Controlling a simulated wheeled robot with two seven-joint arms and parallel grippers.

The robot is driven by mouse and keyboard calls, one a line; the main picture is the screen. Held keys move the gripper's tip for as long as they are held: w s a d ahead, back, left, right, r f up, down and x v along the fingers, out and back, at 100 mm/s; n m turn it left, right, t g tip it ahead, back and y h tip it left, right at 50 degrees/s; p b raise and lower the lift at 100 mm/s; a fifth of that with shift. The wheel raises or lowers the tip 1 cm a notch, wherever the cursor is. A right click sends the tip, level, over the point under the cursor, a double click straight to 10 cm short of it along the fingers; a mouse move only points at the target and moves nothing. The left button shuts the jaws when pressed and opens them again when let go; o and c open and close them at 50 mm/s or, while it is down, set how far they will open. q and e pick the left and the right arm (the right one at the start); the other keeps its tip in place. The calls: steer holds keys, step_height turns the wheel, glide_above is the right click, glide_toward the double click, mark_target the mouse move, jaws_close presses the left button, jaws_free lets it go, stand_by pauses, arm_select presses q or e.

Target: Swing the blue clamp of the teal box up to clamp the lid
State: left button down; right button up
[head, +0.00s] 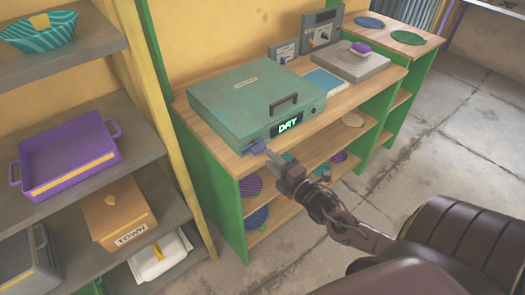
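The teal box (240,95) sits on the wooden bench with its lid down. A dark handle (286,102) is on the lid, and a lit display reading "DRY" (287,126) is on the front. The blue clamp (257,147) sticks out low at the box's front, left of the display, and does not stand up against the lid. My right gripper (278,164) is just below and right of the clamp, its tips very close to it. I cannot tell whether they touch or how far apart the fingers are. My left gripper is out of view.
Right of the box on the bench (338,108) are a blue-and-white pad (325,82), a grey scale-like device (352,64) and control boxes (322,33). Shelves below hold several round plates (251,186). A grey rack (55,205) with a purple tray (69,158) stands left.

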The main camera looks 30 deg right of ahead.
mark_target(261, 151)
steer(key=shift+w+a+f, duration=0.1)
steer(key=shift+w, duration=1.15)
steer(key=shift+w+a, duration=0.1)
steer(key=shift+w, duration=1.15)
jaws_close()
